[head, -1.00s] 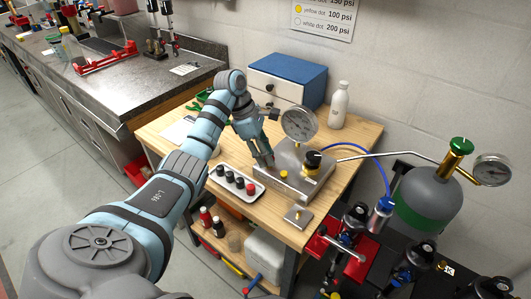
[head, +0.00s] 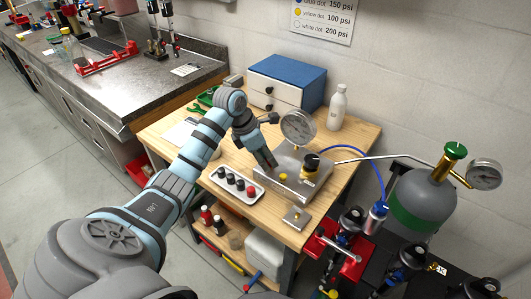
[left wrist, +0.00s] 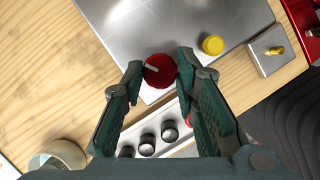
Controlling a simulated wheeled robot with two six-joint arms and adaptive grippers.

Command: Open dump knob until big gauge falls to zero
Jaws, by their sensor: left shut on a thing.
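A silver metal block (head: 285,189) stands on the wooden bench. The big round gauge (head: 298,127) rises at its back; its needle is too small to read. My left gripper (head: 272,167) reaches down to the block's left side. In the left wrist view, a round red knob (left wrist: 159,72) with a pale mark sits between its fingertips (left wrist: 159,66), which are shut on it. In the head view the gripper hides this knob. A yellow button (left wrist: 212,45) is on the block, also seen in the head view (head: 283,177). My right gripper is not in view.
A white tray (head: 239,198) with several dark and red-topped pieces lies just in front of the block. A black-topped brass regulator (head: 309,170) stands on the block. A white bottle (head: 338,107) and blue-topped drawers (head: 287,80) are behind. A grey-green gas cylinder (head: 425,200) stands right.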

